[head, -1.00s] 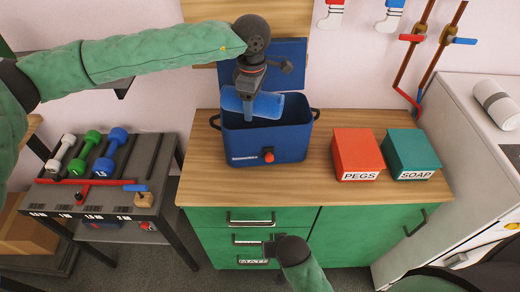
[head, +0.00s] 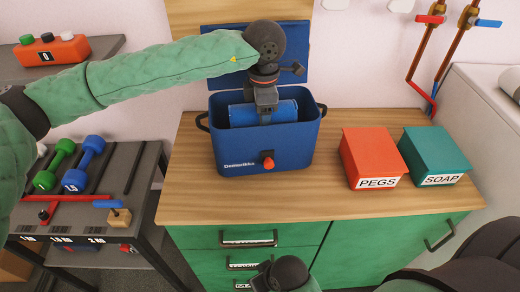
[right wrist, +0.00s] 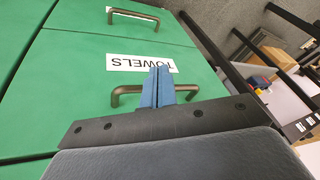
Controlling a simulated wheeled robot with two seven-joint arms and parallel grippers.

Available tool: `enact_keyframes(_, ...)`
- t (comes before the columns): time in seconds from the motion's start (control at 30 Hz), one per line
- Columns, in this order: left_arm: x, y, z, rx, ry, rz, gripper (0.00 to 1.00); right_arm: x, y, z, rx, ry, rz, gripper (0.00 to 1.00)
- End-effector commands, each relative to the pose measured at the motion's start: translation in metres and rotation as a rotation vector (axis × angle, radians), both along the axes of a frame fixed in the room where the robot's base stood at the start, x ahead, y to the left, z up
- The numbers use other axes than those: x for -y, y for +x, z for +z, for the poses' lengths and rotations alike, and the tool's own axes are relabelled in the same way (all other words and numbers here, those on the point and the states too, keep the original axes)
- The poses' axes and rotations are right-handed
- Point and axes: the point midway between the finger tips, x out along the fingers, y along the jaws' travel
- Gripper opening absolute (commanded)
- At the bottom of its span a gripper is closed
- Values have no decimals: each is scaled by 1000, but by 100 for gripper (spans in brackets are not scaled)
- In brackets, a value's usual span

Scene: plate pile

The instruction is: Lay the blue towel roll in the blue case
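The blue case (head: 238,153) stands on the wooden counter with its lid (head: 294,62) open at the back and a red catch on the front. The blue towel roll (head: 240,115) lies level and lengthwise inside the case's opening, around rim height or just below. My left gripper (head: 265,117) reaches down from above and is shut on the middle of the roll. Its fingertips are partly hidden, and I cannot tell whether the roll touches the case floor. My right gripper (right wrist: 158,87) is shut and empty in front of the green drawers.
A red PEGS box (head: 373,156) and a teal SOAP box (head: 436,155) stand right of the case on the counter (head: 190,190). A dumbbell rack (head: 110,190) is at the left. Copper pipes (head: 440,55) run up the wall. A drawer labelled TOWELS (right wrist: 141,63) faces my right gripper.

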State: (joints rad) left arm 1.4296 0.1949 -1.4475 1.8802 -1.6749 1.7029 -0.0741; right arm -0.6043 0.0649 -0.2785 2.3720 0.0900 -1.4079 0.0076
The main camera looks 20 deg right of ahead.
Motion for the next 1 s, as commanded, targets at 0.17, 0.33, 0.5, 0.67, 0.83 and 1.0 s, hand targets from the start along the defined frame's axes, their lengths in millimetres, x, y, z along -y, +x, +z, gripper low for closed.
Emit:
enact_keyframes(0.17,0,-1,-26,-3,2,0,35,0,0,0,1,0,0,0)
enact_keyframes(0.33,0,-1,-52,-2,0,0,35,0,0,0,1,0,0,0)
enact_keyframes(0.5,0,0,-64,-1,0,0,35,0,0,0,1,0,0,0)
enact_keyframes(0.67,0,0,-85,-2,0,0,35,0,0,0,2,1,0,0)
enact_keyframes(0.83,0,0,-95,0,0,-1,35,0,0,0,2,1,0,0)
enact_keyframes(1.0,0,0,-95,0,0,-1,35,0,0,0,2,1,0,0)
